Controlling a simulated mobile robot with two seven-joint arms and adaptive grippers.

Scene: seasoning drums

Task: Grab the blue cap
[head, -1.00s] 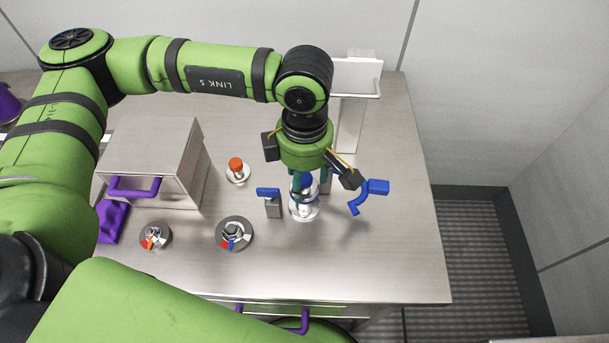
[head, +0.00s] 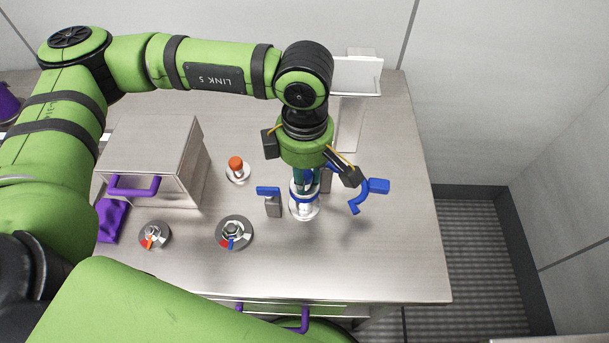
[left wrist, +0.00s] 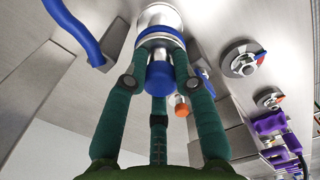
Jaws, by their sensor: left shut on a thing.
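The blue cap (head: 308,176) is the top of a white and silver container (head: 304,208) standing on the steel counter. In the left wrist view the blue cap (left wrist: 160,77) sits between my teal fingers, with the silver container (left wrist: 158,17) beyond it. My left gripper (head: 305,185) points down over the container and is shut on the cap. In the left wrist view the fingers (left wrist: 158,55) surround the cap closely. The fingers partly hide the cap in the head view. My right gripper is not in view.
A blue lever (head: 371,191) stands right of the container and a grey post with a blue top (head: 270,198) left of it. Two round dials (head: 234,233) (head: 154,235), an orange-topped knob (head: 236,168) and a steel box (head: 152,160) are farther left. The front-right counter is clear.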

